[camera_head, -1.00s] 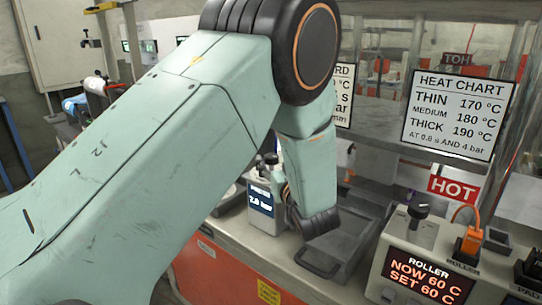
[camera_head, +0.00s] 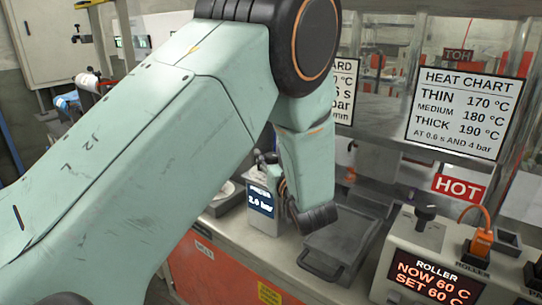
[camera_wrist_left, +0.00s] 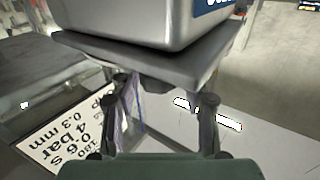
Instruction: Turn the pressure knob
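The pressure box (camera_head: 262,203) is a pale unit with a blue bar display on the counter, just left of my left forearm's end. Its display digits are blurred. A dark knob-like piece (camera_head: 268,158) shows at its top, partly covered by my arm. In the left wrist view, a grey box with a blue label (camera_wrist_left: 150,18) fills the top. My left gripper (camera_wrist_left: 163,92) has its two fingers well apart below that box's edge. I see nothing clearly held between them; a dark shape there is unclear. My right gripper is in neither view.
A grey metal tray (camera_head: 322,264) lies right of the pressure box. The roller unit (camera_head: 388,238) with a black knob (camera_head: 425,213) stands further right. The heat chart (camera_head: 466,112) and a red HOT sign (camera_head: 459,188) hang behind.

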